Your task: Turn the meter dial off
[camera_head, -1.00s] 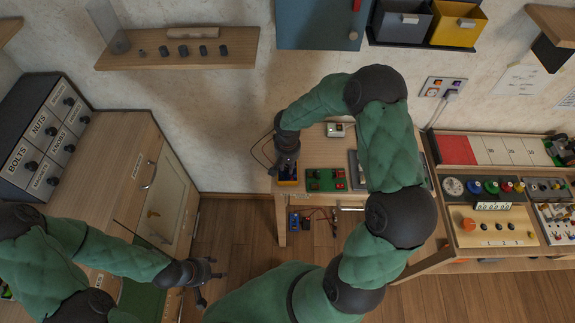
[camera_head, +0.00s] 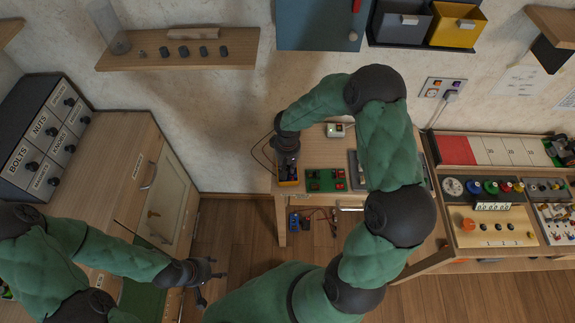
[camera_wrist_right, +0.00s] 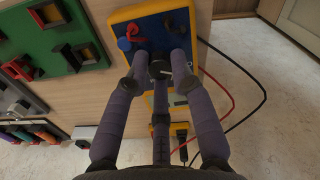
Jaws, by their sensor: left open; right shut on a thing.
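The meter (camera_wrist_right: 150,27) is a blue box with a yellow rim, seen in the right wrist view. Its face carries a red plug and a blue plug. A dark round dial (camera_wrist_right: 160,69) with a pale mark shows between my right gripper's fingers (camera_wrist_right: 160,62), which are closed in around it. In the head view my right gripper (camera_head: 287,158) is over the meter (camera_head: 288,182) at the table's left end and hides most of it. The dial's setting cannot be read. My left gripper (camera_head: 206,274) is open and empty, low and well left of the meter.
A green block with red parts (camera_head: 326,180) lies right of the meter. Red and black leads (camera_wrist_right: 235,90) hang beside the meter. A wooden cabinet (camera_head: 130,150) stands at left. A panel of coloured knobs (camera_head: 485,187) is at right.

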